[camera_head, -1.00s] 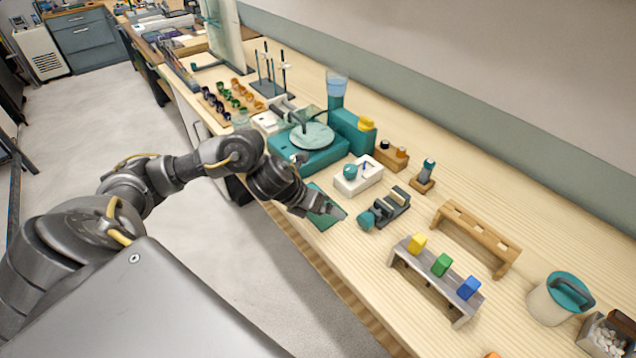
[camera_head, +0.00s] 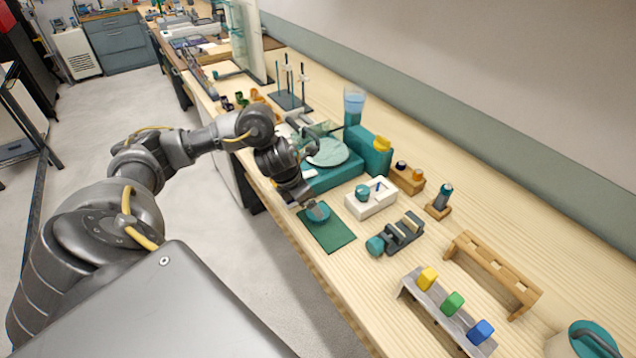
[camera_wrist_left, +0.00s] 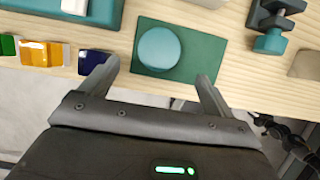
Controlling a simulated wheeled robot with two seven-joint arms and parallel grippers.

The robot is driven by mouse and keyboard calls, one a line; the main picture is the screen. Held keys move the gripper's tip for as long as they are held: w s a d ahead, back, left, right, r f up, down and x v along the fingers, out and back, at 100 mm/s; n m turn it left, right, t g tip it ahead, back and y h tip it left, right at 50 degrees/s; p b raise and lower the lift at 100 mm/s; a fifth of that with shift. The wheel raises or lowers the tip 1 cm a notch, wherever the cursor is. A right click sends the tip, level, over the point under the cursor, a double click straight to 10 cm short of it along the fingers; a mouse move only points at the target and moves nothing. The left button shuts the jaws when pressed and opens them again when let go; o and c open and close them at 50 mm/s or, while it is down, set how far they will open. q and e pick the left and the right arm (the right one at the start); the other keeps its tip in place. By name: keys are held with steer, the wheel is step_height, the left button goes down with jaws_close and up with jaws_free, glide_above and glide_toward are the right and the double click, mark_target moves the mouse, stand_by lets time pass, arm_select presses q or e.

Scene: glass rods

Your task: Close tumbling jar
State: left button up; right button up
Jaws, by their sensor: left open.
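A teal round disc, lid-like (camera_head: 318,213), lies on a dark green mat (camera_head: 330,238) near the front edge of the bench. The disc (camera_wrist_left: 159,49) and mat (camera_wrist_left: 205,62) also show in the left wrist view. My left gripper (camera_head: 308,204) is just beside the disc in the head view; in the wrist view its fingers (camera_wrist_left: 155,82) are spread, empty, with the disc beyond and between them. A cream jar with a teal top and dark handle (camera_head: 590,338) stands at the lower right, cut by the frame. I cannot tell whether it is the tumbling jar. My right gripper is out of view.
A teal machine with a round plate (camera_head: 327,153) stands behind the mat. To its right are a white box (camera_head: 371,198), a dark clamp-like device (camera_head: 402,233), a wooden rack (camera_head: 492,272) and a grey rack with coloured blocks (camera_head: 440,311). Small coloured pots stand farther left.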

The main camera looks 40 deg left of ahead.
arm_select(q)
steer(key=shift+x, duration=0.8)
steer(key=shift+w+p+x, duration=0.2)
steer(key=shift+p+x, duration=0.55)
steer(key=shift+x, duration=1.9)
steer(key=shift+r, duration=0.15)
steer(key=shift+c, duration=0.3)
steer(key=c, duration=1)
